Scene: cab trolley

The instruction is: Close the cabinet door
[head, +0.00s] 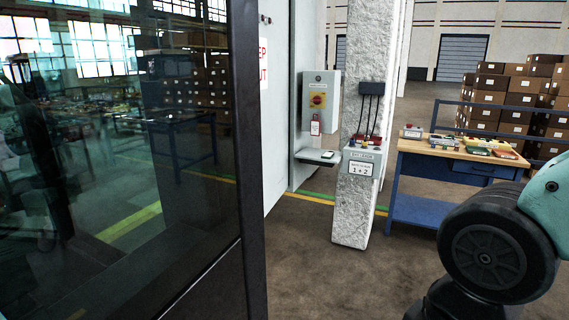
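A large dark-framed glass panel (120,170) fills the left of the head view, close to me. Its edge post (246,150) runs from top to bottom. Behind it stands a tall pale grey panel (275,130) with a white, red-lettered sign (263,65), partly hidden by the post. I cannot tell for certain which of these is the cabinet door, and no handle or latch shows clearly. My arm shows at the lower right, apart from both panels. My gripper is out of view.
A grey switch box (318,95) with a red tag stands above a small shelf (317,156). A rough white pillar (355,210) carries a control box (363,158). A blue workbench (455,150) stands at right, with stacked cartons (500,95) behind. The floor (320,280) before the pillar is clear.

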